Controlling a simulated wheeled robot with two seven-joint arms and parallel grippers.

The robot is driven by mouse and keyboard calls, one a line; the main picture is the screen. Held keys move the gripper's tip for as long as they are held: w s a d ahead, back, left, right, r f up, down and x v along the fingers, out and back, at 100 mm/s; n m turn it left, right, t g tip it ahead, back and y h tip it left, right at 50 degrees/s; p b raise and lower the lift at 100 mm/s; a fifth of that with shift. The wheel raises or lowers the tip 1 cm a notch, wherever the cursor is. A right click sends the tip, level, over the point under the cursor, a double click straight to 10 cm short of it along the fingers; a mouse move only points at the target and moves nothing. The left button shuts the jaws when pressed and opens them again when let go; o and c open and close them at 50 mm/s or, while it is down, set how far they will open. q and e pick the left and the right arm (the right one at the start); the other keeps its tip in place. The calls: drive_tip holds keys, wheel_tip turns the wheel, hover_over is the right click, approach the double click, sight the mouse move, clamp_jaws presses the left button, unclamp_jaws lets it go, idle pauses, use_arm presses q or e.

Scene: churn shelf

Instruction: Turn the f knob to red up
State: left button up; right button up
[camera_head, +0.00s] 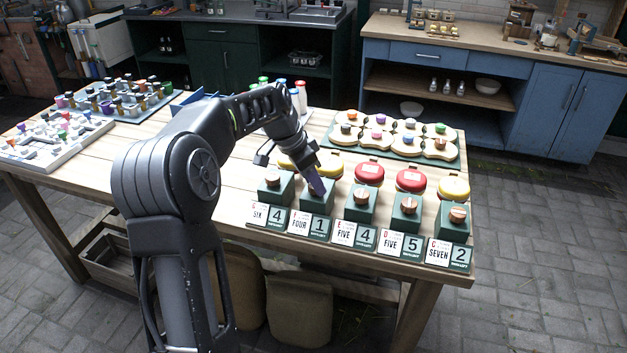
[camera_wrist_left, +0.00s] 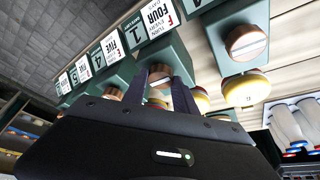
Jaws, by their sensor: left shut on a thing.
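The F knob (camera_wrist_left: 158,76) is a round copper-coloured knob on a dark green box (camera_head: 315,205), above the plates reading F FOUR (camera_head: 299,222) and 1 (camera_head: 320,227). My left gripper (camera_head: 317,188) points down at this box from above and is shut on the knob. In the head view the gripper hides the knob. In the wrist view the fingers (camera_wrist_left: 163,85) lie on both sides of the knob, and its lower part is hidden. Which way its mark points cannot be told. My right gripper is not in view.
Similar copper knobs (camera_head: 361,195) on green boxes stand close on both sides. Yellow (camera_head: 453,187) and red (camera_head: 369,173) domes stand just behind the row. A tray of cream pads with coloured knobs (camera_head: 440,145) lies farther back. Bare tabletop (camera_head: 240,178) lies left.

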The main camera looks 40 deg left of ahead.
use_arm(q)
drive_tip(key=shift+n, duration=0.4)
clamp_jaws()
drive_tip(key=n+y+b, duration=0.1)
drive_tip(key=n, duration=0.1)
drive_tip(key=shift+d+n+t, duration=0.15)
drive_tip(key=shift+n+t, duration=0.15)
drive_tip(key=n+y, duration=0.2)
drive_tip(key=n, duration=0.3)
drive_tip(key=shift+d+b, duration=0.15)
drive_tip(key=shift+b, duration=0.25)
drive_tip(key=n+y, duration=0.1)
drive_tip(key=n, duration=0.2)
drive_tip(key=n+g+y+b, duration=0.1)
drive_tip(key=n, duration=0.1)
drive_tip(key=shift+w+d+n, duration=0.1)
drive_tip(key=shift+w+n, duration=0.05)
drive_tip(key=shift+n, duration=0.25)
drive_tip(key=shift+n+g+y, duration=0.6)
drive_tip(key=shift+n+g, duration=0.2)
drive_tip(key=shift+n, duration=1.1)
drive_tip(key=o, duration=1.1)
unclamp_jaws()
drive_tip(key=shift+o, duration=0.2)
